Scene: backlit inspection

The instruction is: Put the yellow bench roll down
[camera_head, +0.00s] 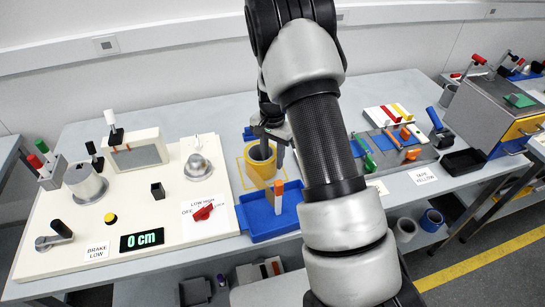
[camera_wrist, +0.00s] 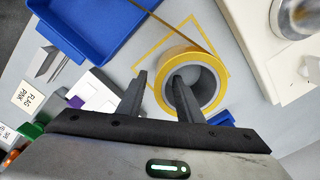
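The yellow bench roll (camera_head: 261,168) stands on end inside a yellow outlined square on the grey bench, left of my arm. It also shows in the wrist view (camera_wrist: 207,97), with its hollow core facing the camera. My gripper (camera_head: 272,150) is directly over it, pointing down. In the wrist view, my gripper (camera_wrist: 160,76) has its fingers apart, one over the hollow core and one outside the roll. A gap shows between the outer finger and the roll's wall. The roll's underside is hidden, but it appears to rest on the bench.
A blue tray (camera_head: 256,226) with an orange-and-white item lies just in front of the roll. A cream control panel (camera_head: 75,235) with knobs and a metal cylinder is to the left. A grey tool board (camera_head: 418,157) is right of my arm. Free bench lies behind the roll.

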